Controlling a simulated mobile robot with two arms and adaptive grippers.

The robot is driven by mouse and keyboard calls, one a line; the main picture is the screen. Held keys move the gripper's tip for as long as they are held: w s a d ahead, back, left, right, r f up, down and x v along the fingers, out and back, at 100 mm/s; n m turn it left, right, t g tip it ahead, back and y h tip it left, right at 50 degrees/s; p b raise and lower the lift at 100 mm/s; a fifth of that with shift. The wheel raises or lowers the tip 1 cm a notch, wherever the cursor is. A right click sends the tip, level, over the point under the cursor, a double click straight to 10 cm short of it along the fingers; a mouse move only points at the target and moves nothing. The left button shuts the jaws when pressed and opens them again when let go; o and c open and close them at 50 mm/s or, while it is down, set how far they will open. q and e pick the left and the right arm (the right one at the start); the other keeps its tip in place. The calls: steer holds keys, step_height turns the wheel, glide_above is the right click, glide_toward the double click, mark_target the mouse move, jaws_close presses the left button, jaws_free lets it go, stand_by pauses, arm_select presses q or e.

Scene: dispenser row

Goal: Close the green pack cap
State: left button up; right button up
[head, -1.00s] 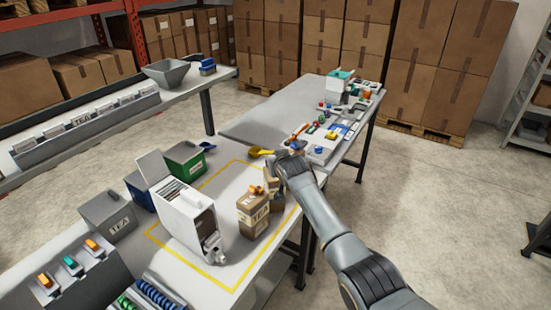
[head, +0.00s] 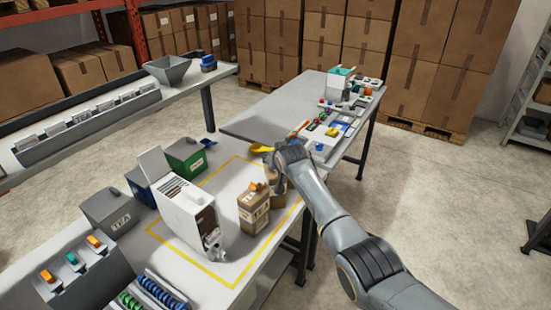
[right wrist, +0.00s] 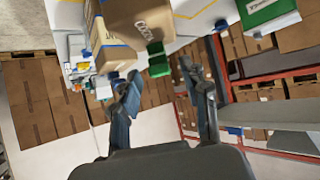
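Two brown tea packs stand near the right edge of the white table inside the yellow outline. The nearer pack (head: 253,211) has a TEA label and an orange piece on top. The other pack (head: 277,192) is partly hidden behind my right gripper (head: 270,166). In the right wrist view, a brown pack (right wrist: 139,22) shows close up with a green cap (right wrist: 157,62) at its end. My right gripper (right wrist: 160,74) is open there, its fingers on either side of the green cap, with no visible contact. My left gripper is not in view.
A white dispenser (head: 185,210) stands left of the packs. A green box (head: 186,155) and a grey TEA bin (head: 110,213) are behind and left. A yellow scoop (head: 262,149) lies beyond my gripper. A grey table (head: 265,121) with small parts stands farther back.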

steer(key=shift+s, duration=0.1)
steer(key=v, duration=1.1)
steer(key=shift+s+r, duration=0.2)
steer(key=shift+s, duration=0.15)
steer(key=shift+d, duration=0.15)
